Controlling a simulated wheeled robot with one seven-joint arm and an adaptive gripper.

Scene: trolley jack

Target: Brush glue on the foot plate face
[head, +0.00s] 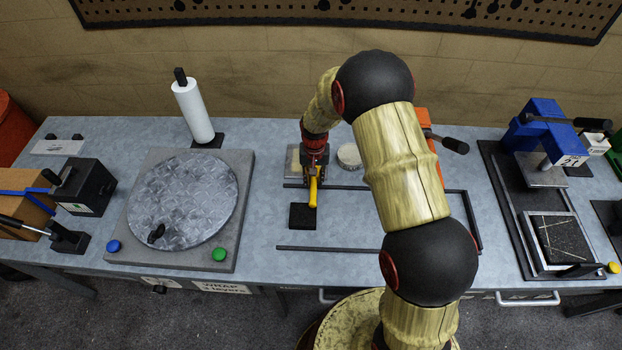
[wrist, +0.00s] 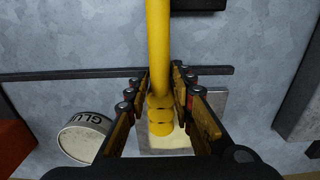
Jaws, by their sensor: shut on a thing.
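My gripper (head: 314,176) is shut on a yellow rod-like handle (head: 313,193), which also fills the upper middle of the wrist view (wrist: 158,45) and has ringed grooves between the fingers. I see no bristles. A black square block (head: 302,216) lies on the bench just in front of the handle's near end; its edge shows at the top of the wrist view (wrist: 198,4). A white pot marked GLU (wrist: 84,138) stands beside the gripper, at its right in the head view (head: 349,156). A pale plate with a grey border (wrist: 205,108) lies below the fingers. I cannot tell which piece is the foot plate.
Dark rails (head: 330,248) frame the work area. A round patterned disc (head: 183,202) on a grey base and a white roll (head: 193,110) stand left. A blue press (head: 545,130) stands right, an orange device (head: 424,122) behind my arm. The bench inside the rails is mostly clear.

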